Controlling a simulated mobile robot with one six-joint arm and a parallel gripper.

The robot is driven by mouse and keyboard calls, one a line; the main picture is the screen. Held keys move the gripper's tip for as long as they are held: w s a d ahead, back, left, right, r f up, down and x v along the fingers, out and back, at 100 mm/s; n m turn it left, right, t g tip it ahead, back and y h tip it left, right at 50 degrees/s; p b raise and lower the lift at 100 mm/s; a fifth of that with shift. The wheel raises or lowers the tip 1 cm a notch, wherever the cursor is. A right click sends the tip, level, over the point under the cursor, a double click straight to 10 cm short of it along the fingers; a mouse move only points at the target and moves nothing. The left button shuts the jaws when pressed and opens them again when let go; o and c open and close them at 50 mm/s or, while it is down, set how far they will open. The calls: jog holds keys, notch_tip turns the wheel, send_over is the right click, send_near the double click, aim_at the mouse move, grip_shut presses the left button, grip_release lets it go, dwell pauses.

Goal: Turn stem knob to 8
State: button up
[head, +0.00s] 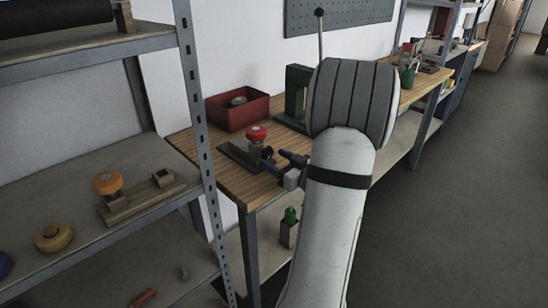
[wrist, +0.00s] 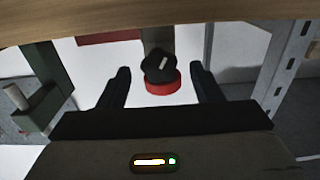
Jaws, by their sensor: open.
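A device with a red round cap (head: 257,133) on top stands on a dark base plate on the wooden bench. A black knob (head: 267,154) sits on its side, facing my gripper. In the wrist view, which looks upside down, the black knob (wrist: 156,66) shows a short pale mark, slanted, with the red cap (wrist: 163,87) below it. My gripper (wrist: 160,76) is open, with one finger to each side of the knob and a gap to both. In the head view my gripper (head: 273,160) is close in front of the knob. No numbers are readable.
A red bin (head: 238,113) and a green frame (head: 297,88) stand behind the device on the wooden bench (head: 224,181). A metal shelf post (head: 197,120) rises at left. Shelves there hold an orange knob (head: 107,182) and a yellow one (head: 53,237). Floor at right is clear.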

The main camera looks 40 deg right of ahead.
jog(key=shift+w, duration=0.8)
jog(key=shift+c, duration=0.5)
jog(key=c, duration=0.7)
jog(key=shift+s, duration=0.15)
jog(key=shift+c, duration=0.9)
jog(key=shift+r, duration=0.1)
